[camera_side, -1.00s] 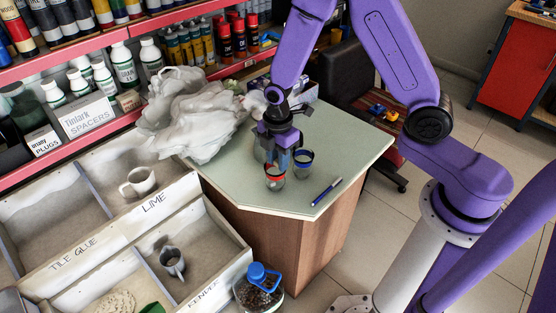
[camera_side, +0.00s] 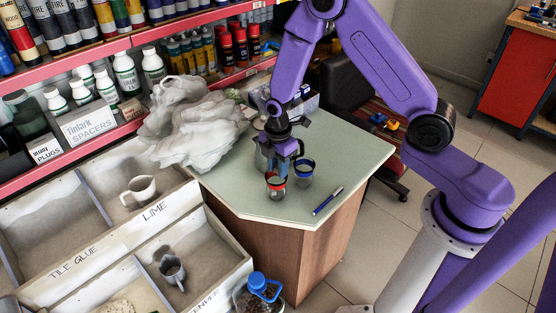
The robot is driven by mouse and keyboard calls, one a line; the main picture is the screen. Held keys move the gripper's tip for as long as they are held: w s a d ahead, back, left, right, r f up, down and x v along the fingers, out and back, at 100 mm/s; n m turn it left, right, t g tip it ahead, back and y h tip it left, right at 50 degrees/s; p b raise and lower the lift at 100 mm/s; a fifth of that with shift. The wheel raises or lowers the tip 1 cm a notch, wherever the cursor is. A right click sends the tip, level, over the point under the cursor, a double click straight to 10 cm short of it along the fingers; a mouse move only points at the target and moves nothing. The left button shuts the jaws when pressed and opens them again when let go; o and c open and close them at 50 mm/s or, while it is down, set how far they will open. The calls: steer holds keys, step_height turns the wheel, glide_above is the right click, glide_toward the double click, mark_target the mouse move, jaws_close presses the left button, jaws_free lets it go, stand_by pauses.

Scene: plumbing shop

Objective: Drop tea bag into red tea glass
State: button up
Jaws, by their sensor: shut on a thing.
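The red-rimmed tea glass (camera_side: 276,188) stands upright near the front of the pale green tabletop. A blue-rimmed glass (camera_side: 304,174) stands just right of it and a little farther back. My gripper (camera_side: 284,160) points down above and just behind the red glass, between the two glasses in the picture. It is shut on the tea bag, which is too small and too covered by the fingers to make out clearly.
A pale clear vessel (camera_side: 261,158) stands behind the gripper to the left. A crumpled grey-white mass (camera_side: 195,125) covers the left of the tabletop (camera_side: 345,150). A blue pen (camera_side: 328,200) lies at the right front. The right side is clear.

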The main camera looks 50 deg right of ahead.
steer(key=shift+f, duration=0.1)
steer(key=o, duration=1.1)
steer(key=shift+c, duration=0.2)
step_height(320, 180, up, 18)
steer(key=shift+f, duration=0.25)
steer(key=shift+s, duration=0.1)
steer(key=s+r+m, duration=0.2)
steer(key=s, duration=1.2)
steer(key=s+r+m, duration=0.2)
steer(key=s+m, duration=0.1)
steer(key=s, duration=1.1)
steer(key=shift+d, duration=0.35)
